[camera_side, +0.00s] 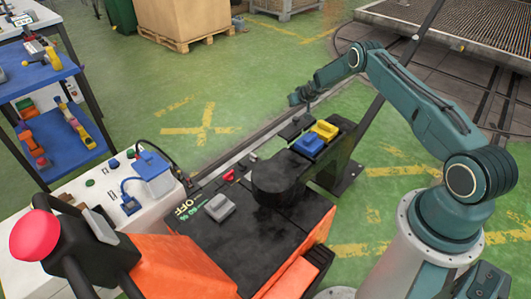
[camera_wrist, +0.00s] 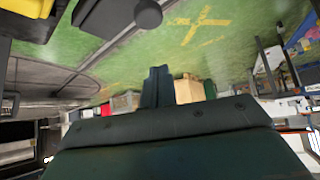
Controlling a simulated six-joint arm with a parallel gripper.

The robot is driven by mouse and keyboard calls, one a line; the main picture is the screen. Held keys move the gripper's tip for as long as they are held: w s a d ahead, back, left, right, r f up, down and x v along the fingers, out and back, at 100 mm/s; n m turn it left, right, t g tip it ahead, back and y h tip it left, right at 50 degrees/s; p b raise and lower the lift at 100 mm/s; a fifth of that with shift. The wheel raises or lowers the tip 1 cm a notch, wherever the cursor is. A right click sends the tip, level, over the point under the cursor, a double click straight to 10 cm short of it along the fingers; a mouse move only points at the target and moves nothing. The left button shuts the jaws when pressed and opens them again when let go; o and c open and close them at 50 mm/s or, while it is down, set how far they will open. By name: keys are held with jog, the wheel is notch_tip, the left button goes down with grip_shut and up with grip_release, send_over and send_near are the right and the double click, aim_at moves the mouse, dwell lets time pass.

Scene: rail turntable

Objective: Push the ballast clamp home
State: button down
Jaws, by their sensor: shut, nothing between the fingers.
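My gripper (camera_side: 303,97) is shut and empty, above the far end of the black bench beside the yellow block (camera_side: 325,130). Its closed fingers (camera_wrist: 157,86) point away in the wrist view. A dark round knob (camera_wrist: 148,13) shows at the top of the wrist view, on a dark plate (camera_wrist: 100,20); the gripper is apart from it in that view. In the side view a dark plate (camera_side: 292,128) lies below the gripper. No label marks the ballast clamp; I cannot tell whether the knob belongs to it.
A blue block (camera_side: 309,144) sits in front of the yellow one. A black cylinder (camera_side: 272,177), a grey block (camera_side: 220,208) by OFF lettering and a small red piece (camera_side: 229,176) are on the orange machine. A blue shelf (camera_side: 40,78) stands left.

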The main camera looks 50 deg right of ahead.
aim_at(298, 125)
jog(key=shift+x, duration=2.85)
jog(key=shift+w+f, duration=0.1)
jog(key=shift+f, duration=0.05)
jog(key=shift+s, duration=0.25)
jog(key=shift+s+a+f, duration=0.1)
jog(key=shift+s+a, duration=0.3)
jog(key=shift+s, duration=0.35)
jog(key=shift+s+a+f, duration=0.1)
jog(key=shift+s+a, duration=0.3)
jog(key=shift+s, duration=0.35)
jog(key=shift+s, duration=0.1)
